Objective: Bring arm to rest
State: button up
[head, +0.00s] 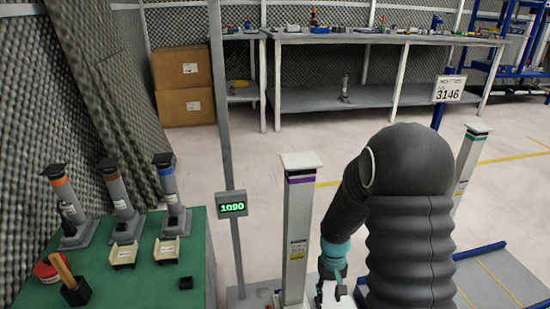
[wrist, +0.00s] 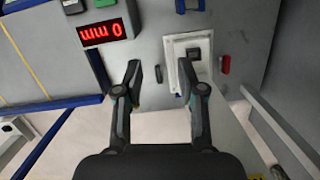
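My arm, in dark ribbed sleeves, hangs down at the right of the head view, with my gripper (head: 333,288) low beside a white post with a purple band (head: 298,225). In the wrist view my gripper (wrist: 160,75) has its two dark fingers spread apart with nothing between them. A grey panel surface (wrist: 150,35) lies beyond the fingertips. The right finger overlaps the edge of a white rectangular plate (wrist: 178,45); I cannot tell whether they touch.
A green bench (head: 150,265) with several grey column devices stands at the left. A pole carries a display reading 1090 (head: 232,206). Another white post (head: 468,165) stands right. The wrist view shows a red-lit display (wrist: 103,31). Open floor lies ahead, before a long workbench (head: 390,38).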

jog(key=s+r+t+p, duration=0.2)
jog(key=s+r, duration=0.4)
jog(key=r, duration=0.6)
jog(key=s+r+t+p, duration=0.2)
jog(key=s+r, duration=0.4)
jog(key=r, duration=0.6)
jog(key=s+r+m+t+p, duration=0.1)
jog(key=s+r, duration=0.5)
jog(key=r, duration=0.6)
jog(key=t+p, duration=0.1)
jog(key=t, duration=0.1)
jog(key=shift+d+r+t, duration=0.2)
jog(key=shift+r+t, duration=0.05)
jog(key=shift+t, duration=0.05)
